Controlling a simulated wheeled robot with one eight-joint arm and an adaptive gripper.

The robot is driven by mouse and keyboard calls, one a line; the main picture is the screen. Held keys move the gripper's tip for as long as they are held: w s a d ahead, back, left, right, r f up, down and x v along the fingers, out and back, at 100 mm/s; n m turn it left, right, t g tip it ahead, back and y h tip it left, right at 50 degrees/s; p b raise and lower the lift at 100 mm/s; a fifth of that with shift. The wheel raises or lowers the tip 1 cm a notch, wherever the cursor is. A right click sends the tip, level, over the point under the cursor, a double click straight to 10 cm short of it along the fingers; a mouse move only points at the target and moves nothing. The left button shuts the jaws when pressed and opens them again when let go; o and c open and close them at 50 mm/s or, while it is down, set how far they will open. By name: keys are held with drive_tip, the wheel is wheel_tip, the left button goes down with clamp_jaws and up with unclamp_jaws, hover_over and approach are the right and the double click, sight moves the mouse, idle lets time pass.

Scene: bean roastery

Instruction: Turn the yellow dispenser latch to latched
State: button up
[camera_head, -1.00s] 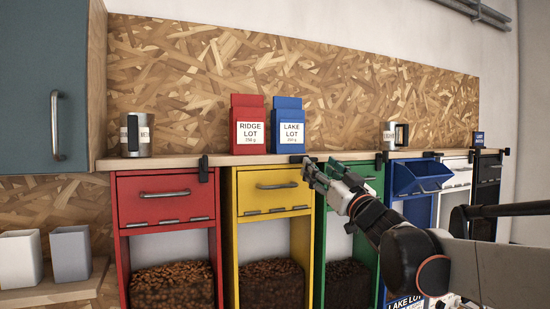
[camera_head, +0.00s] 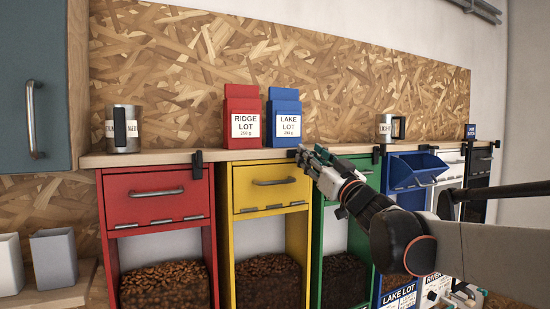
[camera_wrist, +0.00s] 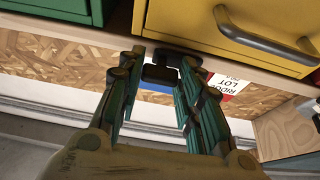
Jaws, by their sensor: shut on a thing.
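The yellow dispenser (camera_head: 229,215) has a closed flap with a grey bar handle. Its black latch (camera_wrist: 160,72) sits at the top edge near the green dispenser. In the wrist view, which is roughly upside down, my gripper (camera_wrist: 165,80) has its two teal fingers on either side of the latch, shut on it. In the head view my gripper (camera_head: 308,158) reaches in from the right to the upper right corner of the yellow dispenser. It hides most of the latch there, so I cannot tell its exact angle.
A red dispenser (camera_head: 155,207) with a hanging black latch (camera_head: 197,162) stands at left. The green dispenser (camera_head: 318,235) and an open blue one (camera_head: 410,170) stand at right. Red (camera_head: 242,108) and blue (camera_head: 284,110) bags and metal mugs stand on the shelf above.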

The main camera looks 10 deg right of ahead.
drive_tip(key=shift+n+y, duration=0.3)
drive_tip(key=shift+n, duration=0.2)
drive_tip(key=n+g+y, duration=0.1)
drive_tip(key=n+g, duration=0.1)
drive_tip(key=n, duration=0.5)
drive_tip(key=n+g+y, duration=0.2)
drive_tip(key=n+g, duration=0.1)
drive_tip(key=n, duration=0.4)
drive_tip(key=n+g+y, duration=0.1)
drive_tip(key=n+g, duration=0.1)
drive_tip(key=n, duration=0.5)
drive_tip(key=shift+w+d+r+g+p, duration=0.1)
drive_tip(key=shift+d+r+g+p, duration=0.2)
drive_tip(key=shift+p, duration=0.1)
drive_tip(key=o, duration=1.1)
drive_tip(key=shift+c, duration=0.2)
